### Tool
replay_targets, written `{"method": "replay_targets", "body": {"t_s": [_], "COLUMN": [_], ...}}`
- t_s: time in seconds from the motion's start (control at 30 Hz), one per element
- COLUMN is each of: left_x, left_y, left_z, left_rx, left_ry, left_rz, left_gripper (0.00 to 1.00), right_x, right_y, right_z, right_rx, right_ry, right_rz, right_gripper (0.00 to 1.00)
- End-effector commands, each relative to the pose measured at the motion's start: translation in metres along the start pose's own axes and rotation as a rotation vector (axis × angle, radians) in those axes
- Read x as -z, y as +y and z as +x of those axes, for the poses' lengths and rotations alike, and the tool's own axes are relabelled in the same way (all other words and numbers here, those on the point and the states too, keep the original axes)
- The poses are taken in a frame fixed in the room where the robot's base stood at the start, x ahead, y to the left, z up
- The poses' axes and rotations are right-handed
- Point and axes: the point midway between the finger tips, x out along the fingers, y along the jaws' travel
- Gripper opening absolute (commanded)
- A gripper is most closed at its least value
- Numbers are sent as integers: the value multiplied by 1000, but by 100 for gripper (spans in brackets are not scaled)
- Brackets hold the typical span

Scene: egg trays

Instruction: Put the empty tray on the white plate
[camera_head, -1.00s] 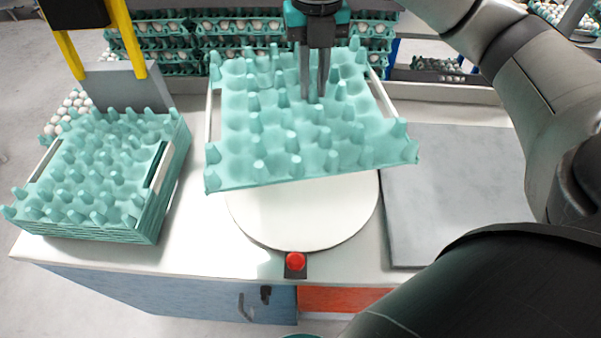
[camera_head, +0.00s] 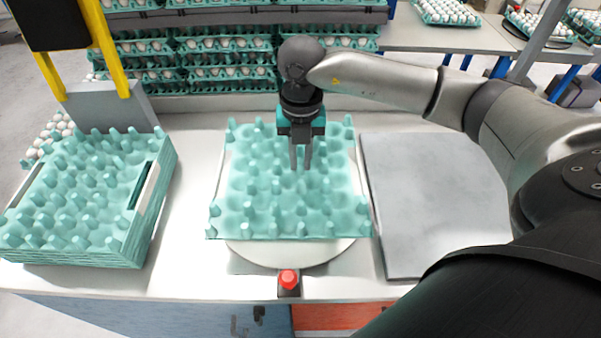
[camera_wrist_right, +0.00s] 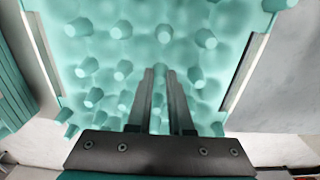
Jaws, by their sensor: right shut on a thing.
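The empty teal tray (camera_head: 255,205) is over the round white plate (camera_head: 290,255) and hides most of it. I cannot tell whether the tray touches the plate. My right gripper (camera_head: 301,165) points down into the tray and is shut on one of its raised pegs. In the right wrist view the fingers (camera_wrist_right: 161,100) stand close on either side of a peg, and the tray (camera_wrist_right: 105,20) fills most of the picture. My left gripper is not in view.
A stack of teal trays (camera_head: 75,205) stands on the table at left, by a yellow-barred frame (camera_head: 105,50). A grey flat panel (camera_head: 430,210) lies at right. A red button (camera_head: 288,279) sits in front of the plate. Racks of egg-filled trays (camera_head: 230,60) stand behind.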

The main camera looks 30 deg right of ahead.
Motion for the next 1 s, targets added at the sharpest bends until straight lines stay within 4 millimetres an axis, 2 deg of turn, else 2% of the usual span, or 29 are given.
{"method": "replay_targets", "body": {"t_s": [0.17,0.37,0.63,0.67,0.7,0.9,1.0], "left_x": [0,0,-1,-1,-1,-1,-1], "left_y": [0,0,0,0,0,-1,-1], "left_z": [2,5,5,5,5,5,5], "left_rx": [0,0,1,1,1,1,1], "left_ry": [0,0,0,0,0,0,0], "left_rz": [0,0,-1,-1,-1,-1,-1], "left_gripper": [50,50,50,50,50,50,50], "right_x": [1,1,0,0,0,0,0], "right_y": [0,0,0,0,0,0,0], "right_z": [14,43,45,46,45,45,45], "right_rx": [0,0,0,1,1,0,0], "right_ry": [3,2,0,0,0,1,1], "right_rz": [-2,0,-1,-1,-1,-1,-1], "right_gripper": [0,0,0,20,24,47,49]}}
